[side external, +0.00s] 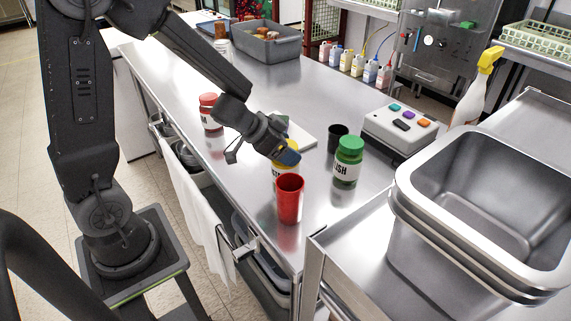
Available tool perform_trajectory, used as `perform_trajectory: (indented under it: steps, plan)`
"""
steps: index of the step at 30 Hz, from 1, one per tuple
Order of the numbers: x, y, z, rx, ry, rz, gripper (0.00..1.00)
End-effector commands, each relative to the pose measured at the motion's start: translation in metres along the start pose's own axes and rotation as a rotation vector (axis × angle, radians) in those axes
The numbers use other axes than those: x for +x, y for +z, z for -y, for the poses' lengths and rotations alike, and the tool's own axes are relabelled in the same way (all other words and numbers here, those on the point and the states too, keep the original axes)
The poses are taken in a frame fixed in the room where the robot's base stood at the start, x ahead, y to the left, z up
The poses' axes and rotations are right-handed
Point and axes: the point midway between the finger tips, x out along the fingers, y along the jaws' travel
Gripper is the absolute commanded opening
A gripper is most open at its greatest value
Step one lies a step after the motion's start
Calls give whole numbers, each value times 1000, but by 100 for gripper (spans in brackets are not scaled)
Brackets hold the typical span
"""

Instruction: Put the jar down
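A yellow jar (279,172) with a white label stands or hangs behind the red cup (289,203), which hides its lower part. I cannot tell whether its base touches the counter. My gripper (289,155) is at the top of the yellow jar, its blue-tipped end overlapping the lid. The finger gap is hidden, so I cannot tell whether it grips the lid. A green jar (347,165) with a white label stands upright to the right. A jar with a red lid (209,111) stands to the left, near the counter's edge.
A black cup (337,138) stands behind the green jar. A white button box (399,130) is farther right. A white board (299,136) lies behind my gripper. A metal basin (405,243) fills the right front. The steel counter (244,202) has bare room left of the red cup.

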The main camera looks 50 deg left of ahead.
Motion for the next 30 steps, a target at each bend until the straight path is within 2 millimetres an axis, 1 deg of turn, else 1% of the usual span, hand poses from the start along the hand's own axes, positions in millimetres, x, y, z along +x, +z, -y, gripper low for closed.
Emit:
perform_trajectory:
  steps: [1, 2, 19, 20, 30]
  plan:
    - [0, 0, 0, 0, -1, 0, 67]
    - [0, 0, 0, 0, -1, 0, 65]
    - [0, -1, 0, 0, -1, -2, 10]
    - [0, -1, 0, 0, -1, -2, 8]
    - [-3, -4, 0, 2, 0, -4, 8]
